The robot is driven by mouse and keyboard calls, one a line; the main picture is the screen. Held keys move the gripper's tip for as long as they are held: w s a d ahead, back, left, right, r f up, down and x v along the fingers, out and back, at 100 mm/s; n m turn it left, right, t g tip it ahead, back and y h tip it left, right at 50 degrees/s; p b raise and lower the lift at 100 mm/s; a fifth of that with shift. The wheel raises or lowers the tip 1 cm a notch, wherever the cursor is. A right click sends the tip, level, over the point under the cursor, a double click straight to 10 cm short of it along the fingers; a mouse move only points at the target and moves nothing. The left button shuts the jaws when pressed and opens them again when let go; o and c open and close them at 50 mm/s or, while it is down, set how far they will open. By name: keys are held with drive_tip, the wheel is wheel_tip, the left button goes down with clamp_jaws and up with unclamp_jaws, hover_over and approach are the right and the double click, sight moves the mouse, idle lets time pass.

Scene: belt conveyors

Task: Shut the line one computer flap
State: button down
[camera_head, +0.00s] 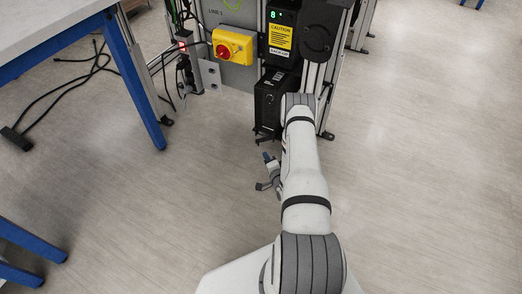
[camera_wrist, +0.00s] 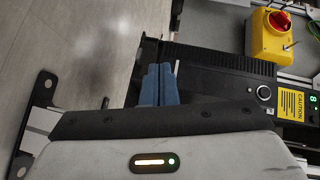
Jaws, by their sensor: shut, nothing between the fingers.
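The line one computer is a black upright case (camera_head: 270,103) low on the conveyor frame, under the caution label. In the wrist view the case (camera_wrist: 215,82) lies sideways, with a round button near the label. A dark projecting piece (camera_head: 266,136) at the bottom of the case may be its flap. In the wrist view a dark edge (camera_wrist: 149,50) stands out at that end, just past my fingertips. I cannot tell the flap's angle. My gripper (camera_head: 268,157) is shut and empty, low in front of the case's bottom. Its blue fingers (camera_wrist: 160,68) are together, close to that edge; contact is unclear.
A yellow box with a red rotary switch (camera_head: 232,48) is on the panel left of the computer. A blue-legged table (camera_head: 131,80) stands at left, with black cables on the floor (camera_head: 75,65). The floor at right is clear.

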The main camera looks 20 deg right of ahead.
drive_tip(key=s+f+m+t, duration=0.2)
drive_tip(key=s+f+m, duration=0.15)
drive_tip(key=s, duration=0.25)
drive_tip(key=w+b, duration=0.5)
drive_tip(key=w, duration=0.8)
drive_tip(key=shift+w+d+f+n+h, duration=0.2)
drive_tip(key=shift+w+d+n+h, duration=0.1)
drive_tip(key=shift+w+d+n, duration=0.1)
drive_tip(key=shift+w+a, duration=0.1)
drive_tip(key=shift+a, duration=0.05)
